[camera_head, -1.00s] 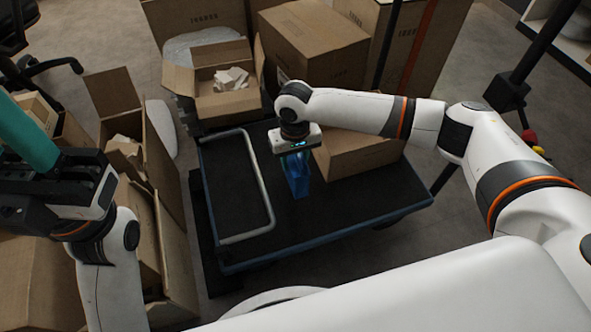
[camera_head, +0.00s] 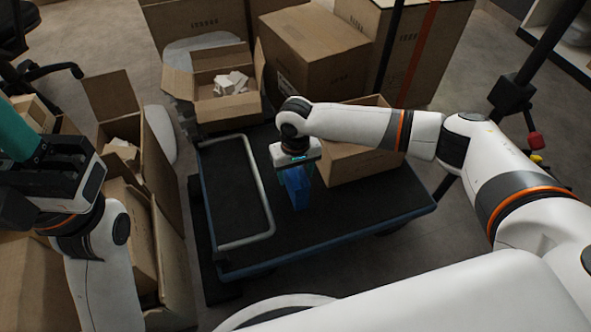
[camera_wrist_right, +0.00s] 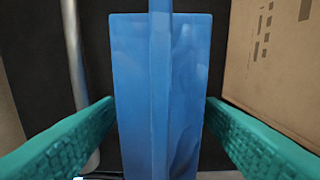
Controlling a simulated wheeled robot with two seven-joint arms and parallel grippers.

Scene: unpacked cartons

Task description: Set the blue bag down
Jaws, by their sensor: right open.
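The blue bag (camera_head: 297,188) is below my right gripper (camera_head: 295,163), over the black deck of the platform cart (camera_head: 340,215). In the right wrist view the bag (camera_wrist_right: 135,85) fills the middle, with a raised seam down its face. The teal fingers of my right gripper (camera_wrist_right: 160,103) are open, one on each side of the bag, close to its edges. Whether they touch it, I cannot tell. Whether the bag's base rests on the deck is also hard to tell. My left gripper (camera_head: 45,165) is at the far left, away from the bag, its jaw opening unclear.
An open carton (camera_head: 350,150) stands on the cart right behind the bag. The cart's pale handle bar (camera_head: 262,185) lies to the left. More cartons, one being an open carton with white pieces (camera_head: 220,100), stand behind. The cart's front deck is bare.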

